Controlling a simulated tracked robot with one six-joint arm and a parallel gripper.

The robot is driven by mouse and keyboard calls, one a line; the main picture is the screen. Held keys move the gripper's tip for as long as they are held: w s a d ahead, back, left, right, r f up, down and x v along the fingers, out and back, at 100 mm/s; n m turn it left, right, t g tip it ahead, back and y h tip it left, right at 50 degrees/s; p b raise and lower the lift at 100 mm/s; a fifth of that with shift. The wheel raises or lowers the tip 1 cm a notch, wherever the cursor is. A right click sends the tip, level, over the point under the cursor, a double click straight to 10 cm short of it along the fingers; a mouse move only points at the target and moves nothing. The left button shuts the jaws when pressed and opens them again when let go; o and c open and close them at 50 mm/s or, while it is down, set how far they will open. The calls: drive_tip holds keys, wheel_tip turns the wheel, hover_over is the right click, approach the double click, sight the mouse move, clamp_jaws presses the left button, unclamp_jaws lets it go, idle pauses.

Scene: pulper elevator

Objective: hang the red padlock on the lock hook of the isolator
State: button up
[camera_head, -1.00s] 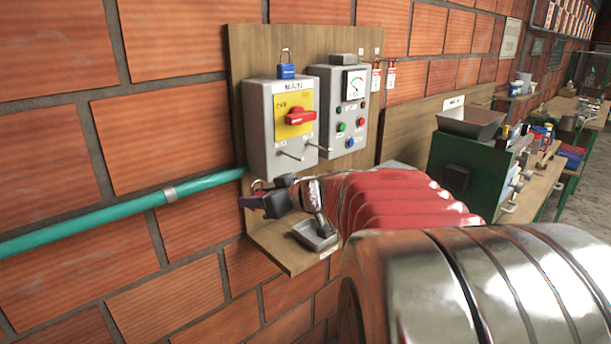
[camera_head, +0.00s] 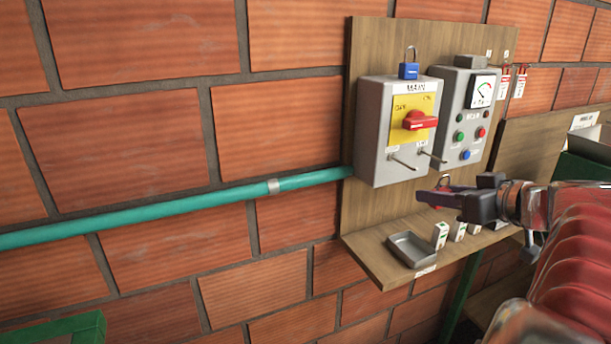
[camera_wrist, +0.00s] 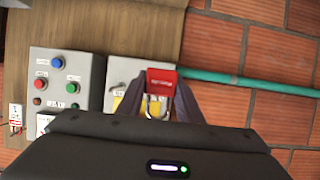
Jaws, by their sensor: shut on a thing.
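The isolator (camera_head: 372,132) is a grey box marked MAIN with a yellow plate and a red handle (camera_head: 420,121). Two thin metal pegs (camera_head: 404,163) stick out of its lower front; their small labels are unreadable, so I cannot tell which is the lock hook. My gripper (camera_head: 434,196) is in front of and below the isolator. In the wrist view my gripper (camera_wrist: 163,95) is shut on the red padlock (camera_wrist: 162,78), its shackle (camera_wrist: 155,108) toward the camera. The isolator also shows behind it (camera_wrist: 115,73).
Below, a wooden shelf (camera_head: 375,250) holds an empty grey tray (camera_head: 408,240) and small white blocks. A teal pipe (camera_head: 150,207) enters from the left.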

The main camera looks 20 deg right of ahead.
drive_tip(key=shift+w+a, duration=0.1)
drive_tip(key=shift+w, duration=0.1)
drive_tip(key=r+x, duration=0.2)
drive_tip(key=x, duration=0.7)
drive_tip(key=shift+w, duration=0.35)
idle(1.3)
drive_tip(key=shift+f, duration=0.1)
idle(0.5)
drive_tip(key=o, duration=1.2)
